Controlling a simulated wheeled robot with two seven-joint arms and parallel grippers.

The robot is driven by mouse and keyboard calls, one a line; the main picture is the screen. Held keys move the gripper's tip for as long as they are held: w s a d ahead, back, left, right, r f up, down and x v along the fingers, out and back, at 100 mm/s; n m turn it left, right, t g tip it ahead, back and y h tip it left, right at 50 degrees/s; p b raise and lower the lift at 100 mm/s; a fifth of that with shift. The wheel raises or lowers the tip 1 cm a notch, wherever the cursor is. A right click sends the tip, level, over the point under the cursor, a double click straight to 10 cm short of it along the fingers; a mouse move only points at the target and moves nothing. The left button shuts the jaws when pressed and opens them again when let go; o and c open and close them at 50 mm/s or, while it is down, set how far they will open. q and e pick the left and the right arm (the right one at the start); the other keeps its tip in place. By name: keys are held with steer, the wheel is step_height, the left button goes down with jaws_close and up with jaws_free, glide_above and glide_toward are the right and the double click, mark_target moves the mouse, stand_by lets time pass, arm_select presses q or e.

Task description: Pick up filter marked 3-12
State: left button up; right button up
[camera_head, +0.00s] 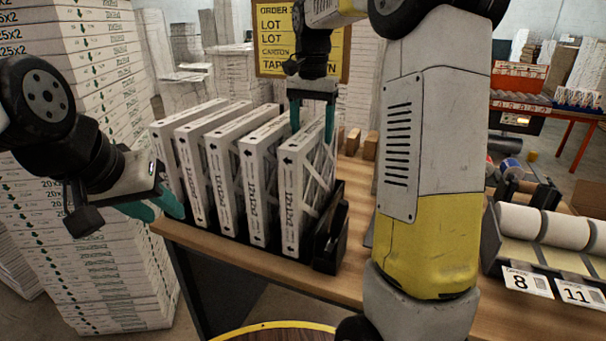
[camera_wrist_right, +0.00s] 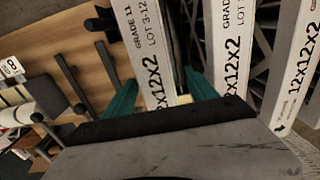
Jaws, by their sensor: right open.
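Several white boxed filters stand upright in a dark rack (camera_head: 328,240) on the wooden table. The filter marked GRADE 11, LOT 3-12 (camera_wrist_right: 143,45) shows in the right wrist view; it is the rightmost filter (camera_head: 292,205) in the head view. My right gripper (camera_head: 312,118) is above this filter, one teal finger on each side of its top. In the right wrist view the open fingers (camera_wrist_right: 160,98) straddle it, with a gap visible beside the right finger. My left gripper (camera_head: 162,208) is open and empty at the table's left corner, near the leftmost filter (camera_head: 168,170).
A neighbouring filter (camera_wrist_right: 232,40) stands close beside the marked one, its lot number only partly readable. Tall carton stacks (camera_head: 85,250) stand at left. A roll holder (camera_head: 492,245) with tags 8 and 11 is at right. My right arm covers the table's middle.

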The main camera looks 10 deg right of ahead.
mark_target(313, 179)
steer(key=f, duration=0.6)
steer(key=shift+w+d, duration=0.15)
steer(key=shift+d, duration=0.1)
jaws_close()
